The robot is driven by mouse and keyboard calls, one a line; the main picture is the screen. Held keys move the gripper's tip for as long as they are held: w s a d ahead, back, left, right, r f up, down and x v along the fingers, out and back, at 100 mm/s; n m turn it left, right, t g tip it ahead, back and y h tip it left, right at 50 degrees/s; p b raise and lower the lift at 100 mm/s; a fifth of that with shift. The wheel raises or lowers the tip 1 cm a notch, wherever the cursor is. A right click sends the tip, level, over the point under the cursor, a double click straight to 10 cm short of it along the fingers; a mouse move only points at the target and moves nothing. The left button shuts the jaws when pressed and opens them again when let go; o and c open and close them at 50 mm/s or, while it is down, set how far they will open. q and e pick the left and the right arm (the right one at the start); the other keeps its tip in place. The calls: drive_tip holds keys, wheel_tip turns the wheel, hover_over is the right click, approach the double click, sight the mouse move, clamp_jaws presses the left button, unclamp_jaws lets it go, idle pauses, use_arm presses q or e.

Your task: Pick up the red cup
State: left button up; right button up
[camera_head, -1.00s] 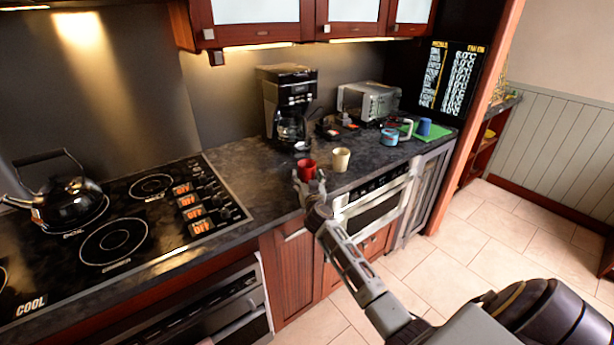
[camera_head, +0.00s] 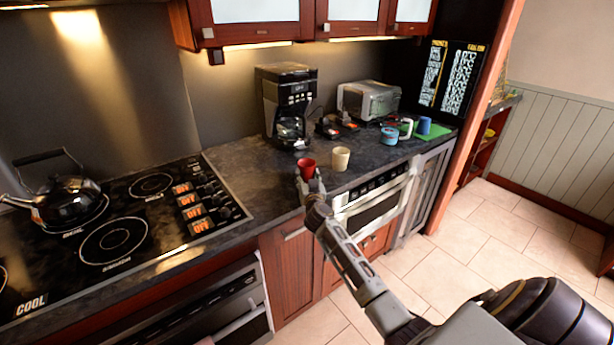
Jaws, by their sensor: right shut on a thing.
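The red cup (camera_head: 307,166) is upright near the front edge of the dark counter, in the middle of the head view. My right gripper (camera_head: 309,178) is at the near side of the cup, its fingers shut on it. The lower part of the cup is partly hidden by the fingers. Whether the cup touches the counter cannot be told. My left gripper is not in view.
A cream cup (camera_head: 341,159) stands just right of the red cup. A coffee maker (camera_head: 286,105) and a toaster oven (camera_head: 369,101) stand behind. The cooktop (camera_head: 130,215) with a kettle (camera_head: 67,198) is at left. Blue mugs (camera_head: 389,136) stand farther right.

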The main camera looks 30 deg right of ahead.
sight(307, 174)
drive_tip(key=shift+r, duration=0.2)
drive_tip(key=shift+r+p, duration=0.5)
drive_tip(key=shift+r, duration=0.3)
wheel_tip(307, 174, up, 4)
drive_tip(key=shift+r+p, duration=0.1)
drive_tip(key=shift+p, duration=0.8)
wheel_tip(307, 174, up, 3)
drive_tip(key=shift+r+p, duration=0.1)
drive_tip(key=shift+p, duration=0.45)
drive_tip(key=shift+r, duration=0.3)
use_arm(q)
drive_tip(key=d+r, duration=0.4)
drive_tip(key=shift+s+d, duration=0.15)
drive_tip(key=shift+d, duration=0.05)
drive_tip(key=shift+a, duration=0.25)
use_arm(e)
drive_tip(key=shift+a, duration=0.1)
